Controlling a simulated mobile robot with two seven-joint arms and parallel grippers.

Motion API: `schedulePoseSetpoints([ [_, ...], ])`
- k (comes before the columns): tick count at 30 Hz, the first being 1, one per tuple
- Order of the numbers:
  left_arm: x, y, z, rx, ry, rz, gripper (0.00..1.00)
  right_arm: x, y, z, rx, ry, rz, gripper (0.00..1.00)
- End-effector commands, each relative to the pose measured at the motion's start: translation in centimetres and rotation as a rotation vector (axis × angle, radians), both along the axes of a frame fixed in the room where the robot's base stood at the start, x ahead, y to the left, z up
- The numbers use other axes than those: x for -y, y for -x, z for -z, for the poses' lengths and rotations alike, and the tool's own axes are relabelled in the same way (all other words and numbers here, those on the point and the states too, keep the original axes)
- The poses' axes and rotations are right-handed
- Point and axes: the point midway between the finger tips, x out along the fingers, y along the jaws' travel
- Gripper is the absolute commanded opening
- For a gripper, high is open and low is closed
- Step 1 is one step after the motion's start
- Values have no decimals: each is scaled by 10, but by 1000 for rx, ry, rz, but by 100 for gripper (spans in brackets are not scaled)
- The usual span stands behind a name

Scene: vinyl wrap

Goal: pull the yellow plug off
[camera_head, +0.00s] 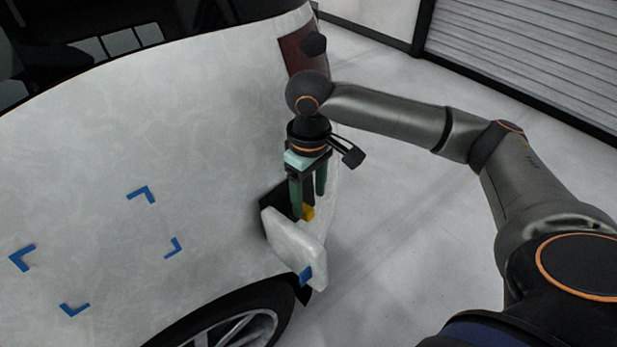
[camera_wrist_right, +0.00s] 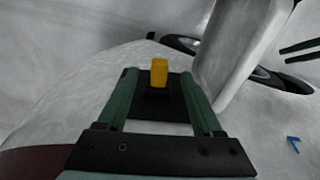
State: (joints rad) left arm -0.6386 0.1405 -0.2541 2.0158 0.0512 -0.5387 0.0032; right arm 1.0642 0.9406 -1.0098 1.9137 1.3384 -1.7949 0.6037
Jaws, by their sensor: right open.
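The yellow plug (camera_wrist_right: 159,72) stands up from a dark recess in the car's side. It lies between and just beyond the two green fingers of my right gripper (camera_wrist_right: 160,80) in the right wrist view. In the head view, my right gripper (camera_head: 308,202) points down at the open charge port, and the yellow plug (camera_head: 308,212) shows partly behind its near finger. The fingers are open and stand apart around the plug's line; I cannot tell whether either touches it.
The open white flap (camera_head: 292,240) stands out from the car body (camera_head: 90,150), close to my right gripper. Blue corner marks (camera_head: 142,193) are on the panel. A wheel (camera_head: 235,330) is below. The floor at right is clear near the shutter (camera_head: 530,50).

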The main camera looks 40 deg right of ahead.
Motion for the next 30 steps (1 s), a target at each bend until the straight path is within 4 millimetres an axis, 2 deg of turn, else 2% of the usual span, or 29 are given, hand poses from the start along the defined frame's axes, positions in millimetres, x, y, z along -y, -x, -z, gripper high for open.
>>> schedulePoseSetpoints([
  [1, 0, 0, 4, 1, 0, 1, 50, 0, 1, 12, -3, 1, 1, 68],
  [3, 0, -1, 6, 3, -2, 2, 50, 1, 1, 22, -2, 1, 0, 68],
  [9, -1, -3, 7, 9, -3, 3, 50, 0, 0, 39, -1, 0, -1, 68],
  [20, -2, -5, 4, 17, -3, 0, 50, 0, 0, 42, 0, 0, -1, 68],
  [30, -3, -4, 6, 14, -5, -1, 50, 0, 0, 41, 1, 0, -1, 29],
])
